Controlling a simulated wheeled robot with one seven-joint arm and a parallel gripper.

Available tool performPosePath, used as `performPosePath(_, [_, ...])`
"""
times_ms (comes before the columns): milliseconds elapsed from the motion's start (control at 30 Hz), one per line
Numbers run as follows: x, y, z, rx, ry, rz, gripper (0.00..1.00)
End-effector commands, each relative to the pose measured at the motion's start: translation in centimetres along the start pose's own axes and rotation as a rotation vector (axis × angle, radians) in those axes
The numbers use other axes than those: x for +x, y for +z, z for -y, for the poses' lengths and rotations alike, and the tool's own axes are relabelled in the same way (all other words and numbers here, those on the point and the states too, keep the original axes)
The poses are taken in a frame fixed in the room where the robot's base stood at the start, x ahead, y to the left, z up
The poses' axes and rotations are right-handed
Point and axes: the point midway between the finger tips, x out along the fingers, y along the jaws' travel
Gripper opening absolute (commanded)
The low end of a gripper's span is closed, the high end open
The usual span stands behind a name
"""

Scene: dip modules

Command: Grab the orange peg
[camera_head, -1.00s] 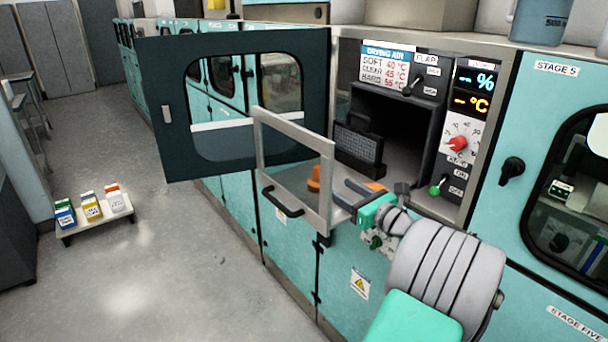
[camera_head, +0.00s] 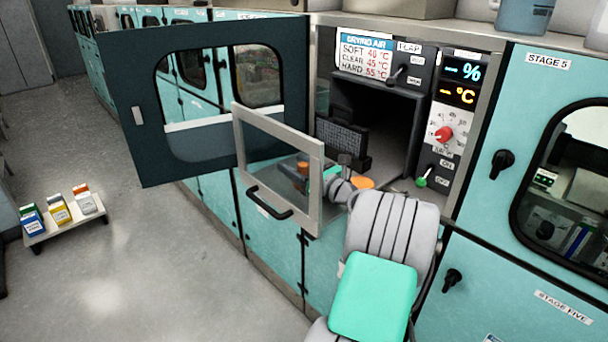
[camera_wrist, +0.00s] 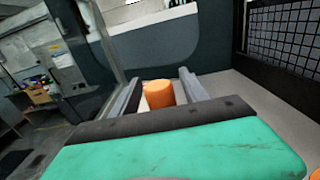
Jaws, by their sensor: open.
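The orange peg (camera_wrist: 159,95) stands in the wrist view between the two grey fingers of my gripper (camera_wrist: 161,80). The fingers are open and lie on either side of it; whether either touches it I cannot tell. In the head view, the peg (camera_head: 302,168) shows small through the clear panel, on the tray in front of the open chamber. My gripper is largely hidden there behind the panel frame and my arm. A second orange piece (camera_head: 362,183) lies to the right, behind my wrist; its edge shows at the wrist view's bottom right corner.
The clear framed panel (camera_head: 318,205) with a black handle stands close to my wrist. A dark mesh block (camera_head: 341,140) stands at the chamber mouth. The dark windowed door (camera_head: 135,85) hangs open at left. A low rack (camera_head: 68,228) of small boxes stands on the floor.

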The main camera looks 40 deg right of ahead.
Motion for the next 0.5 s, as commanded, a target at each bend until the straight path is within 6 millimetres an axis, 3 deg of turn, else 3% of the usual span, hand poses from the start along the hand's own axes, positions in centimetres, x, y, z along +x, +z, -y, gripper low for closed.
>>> performPosePath(200, [0.08, -0.02, 0.15, 0.000, -0.003, 0.000, 0.53])
performPosePath(500, [0.00, -0.03, 0.22, -0.001, -0.004, 0.000, 0.29])
